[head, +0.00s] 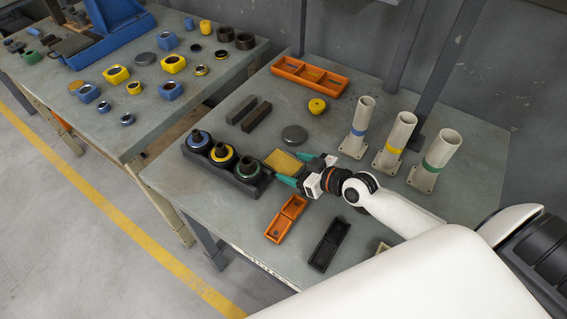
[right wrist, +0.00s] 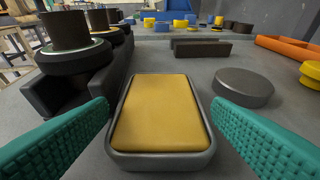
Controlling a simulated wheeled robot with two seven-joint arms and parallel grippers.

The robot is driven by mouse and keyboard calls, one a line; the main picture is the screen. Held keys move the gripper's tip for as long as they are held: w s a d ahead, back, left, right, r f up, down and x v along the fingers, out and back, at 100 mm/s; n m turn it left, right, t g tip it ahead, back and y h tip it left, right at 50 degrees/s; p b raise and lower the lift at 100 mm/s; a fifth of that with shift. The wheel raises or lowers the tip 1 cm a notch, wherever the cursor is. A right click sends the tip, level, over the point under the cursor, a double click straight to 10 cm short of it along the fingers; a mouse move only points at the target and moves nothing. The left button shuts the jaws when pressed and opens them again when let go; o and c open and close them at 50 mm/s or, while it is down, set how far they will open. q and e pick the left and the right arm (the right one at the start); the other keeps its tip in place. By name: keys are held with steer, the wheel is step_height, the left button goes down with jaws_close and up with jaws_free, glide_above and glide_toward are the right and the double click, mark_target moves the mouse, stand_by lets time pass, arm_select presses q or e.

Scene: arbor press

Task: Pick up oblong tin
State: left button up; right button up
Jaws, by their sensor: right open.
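The oblong tin (head: 284,162) has a yellow top and a grey rim, and lies flat on the grey table. It shows large in the right wrist view (right wrist: 160,112), between the two teal fingers. My right gripper (head: 300,170) is open at the tin's near end, with one finger on either side in the wrist view (right wrist: 160,135). Gaps show between the fingers and the tin. In the head view the gripper hides part of the tin's right side. My left gripper is not in view.
A black rack (head: 222,172) with several ringed parts stands close left of the tin. A round grey tin (head: 294,135) lies behind it. Orange (head: 286,218) and black (head: 329,243) trays lie in front. Three upright tubes (head: 394,140) stand to the right.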

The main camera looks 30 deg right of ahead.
mark_target(283, 166)
steer(key=shift+x, duration=1.2)
steer(key=shift+s, duration=0.1)
steer(key=c, duration=0.9)
steer(key=shift+r, duration=0.1)
steer(key=shift+c, duration=1.1)
